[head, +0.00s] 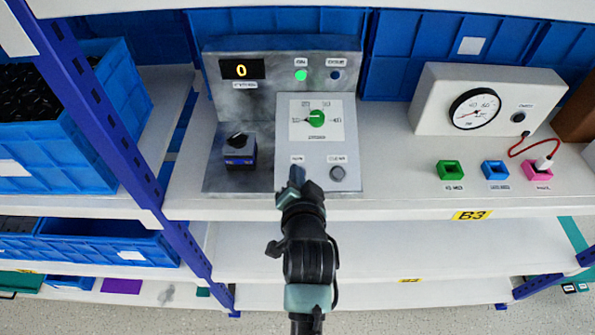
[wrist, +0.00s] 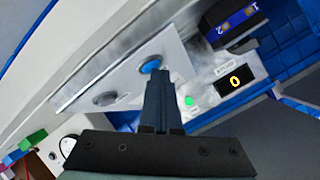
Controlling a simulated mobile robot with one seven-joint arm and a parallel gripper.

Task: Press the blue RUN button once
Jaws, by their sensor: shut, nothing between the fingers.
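The blue RUN button (wrist: 151,64) shows in the wrist view as a round cap on a light panel plate (wrist: 125,80). In the head view my gripper covers it, below its small label. My gripper (wrist: 158,76) is shut and empty, its fingertips just beside the blue cap in the wrist view. In the head view my gripper (head: 297,176) points at the lower left of the panel. I cannot tell whether the tips touch the button. The grey CLEAR button (head: 337,173) is just to the right. The display (head: 241,70) reads 0, and a green lamp (head: 301,75) is lit.
A dial with a green knob (head: 316,118) sits above the buttons. A black rotary switch block (head: 239,150) stands left. A gauge box (head: 485,98) and green, blue and pink sockets (head: 450,170) are at right. Blue crates fill the left shelf.

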